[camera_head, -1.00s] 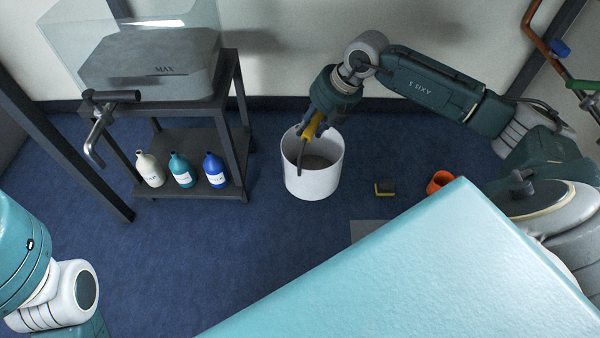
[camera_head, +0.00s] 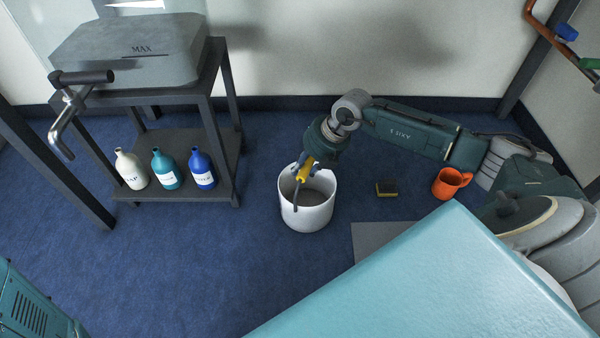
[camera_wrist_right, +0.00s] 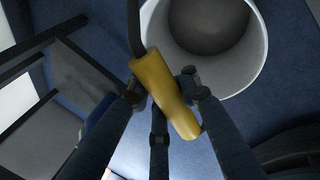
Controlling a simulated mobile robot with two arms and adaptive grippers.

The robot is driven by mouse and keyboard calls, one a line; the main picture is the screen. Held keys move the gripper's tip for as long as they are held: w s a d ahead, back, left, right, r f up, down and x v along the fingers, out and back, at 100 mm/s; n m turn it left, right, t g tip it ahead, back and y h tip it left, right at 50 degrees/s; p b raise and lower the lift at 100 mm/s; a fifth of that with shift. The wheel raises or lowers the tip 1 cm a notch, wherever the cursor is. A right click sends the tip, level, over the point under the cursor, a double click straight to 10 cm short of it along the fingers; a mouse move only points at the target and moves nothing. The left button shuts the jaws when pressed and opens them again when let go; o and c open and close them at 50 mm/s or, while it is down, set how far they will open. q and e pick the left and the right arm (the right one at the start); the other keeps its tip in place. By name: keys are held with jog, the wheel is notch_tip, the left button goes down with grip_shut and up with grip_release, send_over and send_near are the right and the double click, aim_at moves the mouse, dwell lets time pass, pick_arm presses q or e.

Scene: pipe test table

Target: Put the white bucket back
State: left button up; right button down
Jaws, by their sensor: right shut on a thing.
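The white bucket (camera_head: 308,216) is at the middle of the floor area in the head view. It looks upright, with a grey inside. I cannot tell for sure whether its base touches the floor. Its dark handle has a yellow grip (camera_head: 304,171). My right gripper (camera_head: 307,165) is shut on this grip, above the bucket's rim. In the right wrist view the yellow grip (camera_wrist_right: 170,95) lies between the fingers, and the bucket (camera_wrist_right: 240,72) opens behind it, partly cut off by the top edge. My left gripper is not in view.
A dark rack (camera_head: 216,108) at the left carries a grey MAX tank (camera_head: 130,60) with a tap, and several bottles (camera_head: 166,170) on its shelf. A sponge (camera_head: 387,188), an orange mug (camera_head: 448,183) and a grey mat (camera_head: 375,240) are right of the bucket. Blue floor lies clear between.

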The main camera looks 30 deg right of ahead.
jog(key=shift+f, duration=0.1)
jog(key=c, duration=1.4)
grip_release()
jog(key=shift+c, duration=0.2)
